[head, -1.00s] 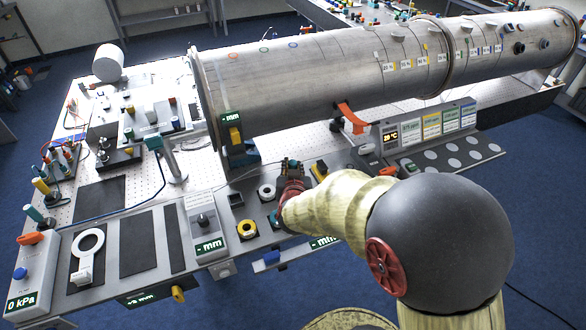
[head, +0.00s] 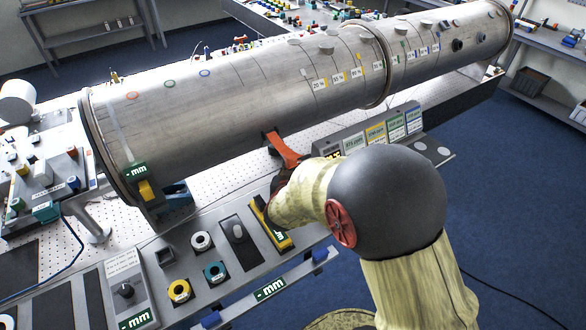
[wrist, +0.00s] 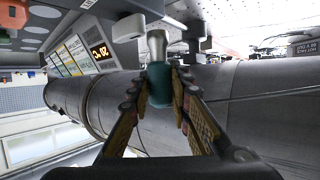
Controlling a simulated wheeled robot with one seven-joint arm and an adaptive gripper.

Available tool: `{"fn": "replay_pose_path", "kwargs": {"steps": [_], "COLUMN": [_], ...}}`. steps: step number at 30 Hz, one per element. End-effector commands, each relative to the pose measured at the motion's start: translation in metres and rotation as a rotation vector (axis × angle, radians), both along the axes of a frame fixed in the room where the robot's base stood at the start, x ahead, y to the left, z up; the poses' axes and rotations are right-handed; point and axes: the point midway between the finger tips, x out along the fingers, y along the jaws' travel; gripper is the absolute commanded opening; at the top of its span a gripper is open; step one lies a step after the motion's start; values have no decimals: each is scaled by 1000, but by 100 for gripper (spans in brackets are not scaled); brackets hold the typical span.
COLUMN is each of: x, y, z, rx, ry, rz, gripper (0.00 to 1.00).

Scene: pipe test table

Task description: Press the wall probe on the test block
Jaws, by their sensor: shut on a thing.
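My gripper (wrist: 161,86) is shut on a teal cylinder with a silver metal end, which looks like the wall probe (wrist: 159,112); its silver end points to the top of the wrist view. In the head view my wrist and arm largely hide the gripper and the held probe. They are over the console close to a yellow-edged device (head: 274,228). A dark rectangular plate with a pale round spot (head: 238,240) lies left of that device. I cannot tell for sure which piece is the test block.
The large steel pipe (head: 230,95) runs across behind the console. An orange bracket (head: 285,150) stands close to my wrist. White (head: 201,241), teal (head: 215,271) and yellow (head: 179,290) rings sit on the console left of my arm. Several labelled cards (head: 376,133) stand at right.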

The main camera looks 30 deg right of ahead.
Motion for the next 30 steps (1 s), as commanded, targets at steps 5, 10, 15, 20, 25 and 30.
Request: {"fn": "replay_pose_path", "kwargs": {"steps": [5, 10, 15, 20, 25, 30], "x": [0, 0, 0, 0, 0, 0], "y": [0, 0, 0, 0, 0, 0], "z": [1, 1, -8, -19, -31, -43], "rx": [-1, 1, 1, 0, 0, 1], "ry": [-1, -3, -3, -2, -2, -2], "rz": [0, 0, 0, 1, 1, 0], "gripper": [0, 0, 0, 0, 0, 0]}}
